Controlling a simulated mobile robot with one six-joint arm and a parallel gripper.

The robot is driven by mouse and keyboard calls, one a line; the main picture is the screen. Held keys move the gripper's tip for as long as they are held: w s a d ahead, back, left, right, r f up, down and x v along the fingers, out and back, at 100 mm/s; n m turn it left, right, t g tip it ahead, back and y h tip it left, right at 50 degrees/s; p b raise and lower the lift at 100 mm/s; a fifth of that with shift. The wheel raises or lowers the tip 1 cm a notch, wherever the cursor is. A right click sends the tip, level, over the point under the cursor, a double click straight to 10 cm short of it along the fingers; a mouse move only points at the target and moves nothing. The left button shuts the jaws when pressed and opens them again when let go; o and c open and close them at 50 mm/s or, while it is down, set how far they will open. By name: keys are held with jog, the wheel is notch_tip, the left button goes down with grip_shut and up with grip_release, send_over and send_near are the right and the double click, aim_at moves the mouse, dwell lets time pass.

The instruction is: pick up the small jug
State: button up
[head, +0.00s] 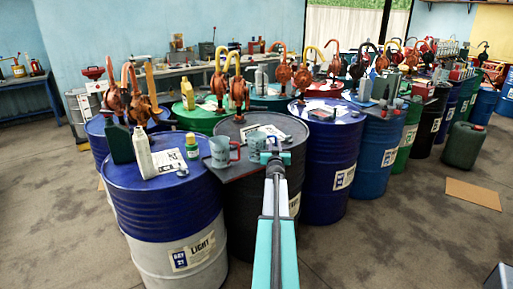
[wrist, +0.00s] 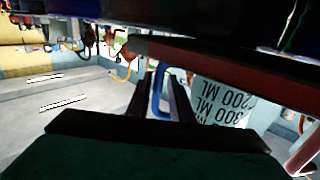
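A small grey-blue jug (head: 257,143) stands on the dark drum in the middle, just left of my gripper. Its blue handle (wrist: 158,92) and its wall with "200 ML" and "300 ML" marks (wrist: 222,103) show in the wrist view. My gripper (head: 268,157) is at the handle side of this jug. In the wrist view its two dark fingers (wrist: 160,100) stand apart, one on each side of the blue handle. Whether they touch the handle is hard to tell. A second grey jug (head: 220,153) with a reddish handle stands to the left.
A white bottle (head: 144,152), a dark green bottle (head: 119,143) and a green-labelled jar (head: 192,147) stand on the blue drum (head: 165,210) at left. Several drums with orange hand pumps crowd behind. A green canister (head: 464,146) stands on the floor at right.

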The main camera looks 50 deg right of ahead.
aim_at(275, 137)
dwell(0.6)
grip_shut()
jog(key=shift+r, duration=0.15)
jog(key=shift+r, duration=1.4)
jog(key=shift+s+r, duration=0.1)
jog(key=shift+r, duration=0.25)
jog(key=s+r+p+v, duration=0.1)
jog(key=p+v, duration=0.1)
jog(key=v, duration=1.3)
jog(key=shift+s, duration=0.25)
